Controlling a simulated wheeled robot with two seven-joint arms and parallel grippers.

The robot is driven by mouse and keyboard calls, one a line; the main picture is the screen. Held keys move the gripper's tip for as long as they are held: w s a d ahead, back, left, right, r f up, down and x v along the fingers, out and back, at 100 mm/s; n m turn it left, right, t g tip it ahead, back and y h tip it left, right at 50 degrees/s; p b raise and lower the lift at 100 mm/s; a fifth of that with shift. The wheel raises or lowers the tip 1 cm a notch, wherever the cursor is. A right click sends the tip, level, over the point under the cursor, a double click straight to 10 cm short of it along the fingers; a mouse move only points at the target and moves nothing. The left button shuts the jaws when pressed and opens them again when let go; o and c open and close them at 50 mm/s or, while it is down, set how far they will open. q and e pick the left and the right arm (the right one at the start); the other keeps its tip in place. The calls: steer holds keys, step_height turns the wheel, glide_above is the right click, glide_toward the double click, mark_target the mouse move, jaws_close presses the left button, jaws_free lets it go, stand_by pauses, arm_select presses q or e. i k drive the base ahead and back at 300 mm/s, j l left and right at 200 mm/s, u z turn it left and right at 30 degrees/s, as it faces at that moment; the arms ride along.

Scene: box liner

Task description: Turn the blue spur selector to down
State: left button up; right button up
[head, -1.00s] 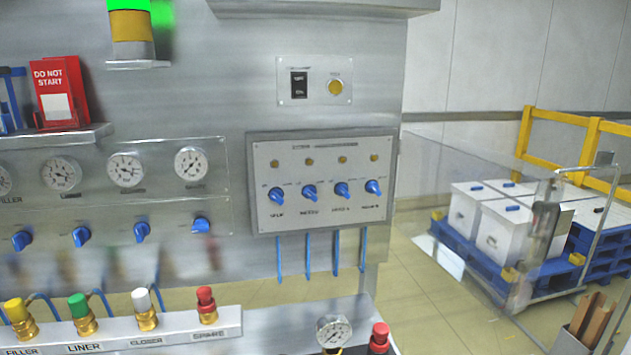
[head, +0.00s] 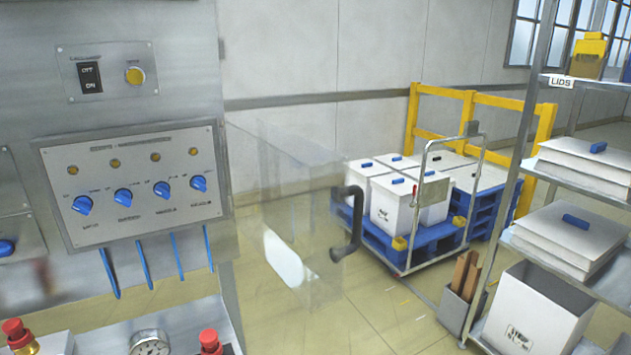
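A grey panel (head: 135,139) on the steel cabinet carries a row of blue selector knobs, each with an amber lamp above it. The leftmost blue selector (head: 82,205) has a short label that could be the spur one, but the lettering is too blurred to be sure. Beside it are the second selector (head: 123,197), the third selector (head: 161,189) and the rightmost selector (head: 198,183). All the knobs look tilted, with no clear difference in position. Neither of my grippers shows in the view.
An off/on rocker switch (head: 91,77) sits above the panel. Blue tubes (head: 178,256) hang below it. A clear door with a dark handle (head: 348,222) stands out to the right. A trolley (head: 407,266) with white boxes and a lid shelf (head: 560,83) are farther right.

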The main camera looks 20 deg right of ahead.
mark_target(82, 205)
steer(key=l+u, duration=0.15)
steer(key=l, duration=0.35)
steer(key=l+u, duration=0.15)
steer(key=l, duration=0.35)
steer(key=k+l+u, duration=0.15)
steer(key=l, duration=0.35)
steer(key=k+l+u, duration=0.15)
steer(key=l, duration=0.35)
steer(key=i, duration=0.05)
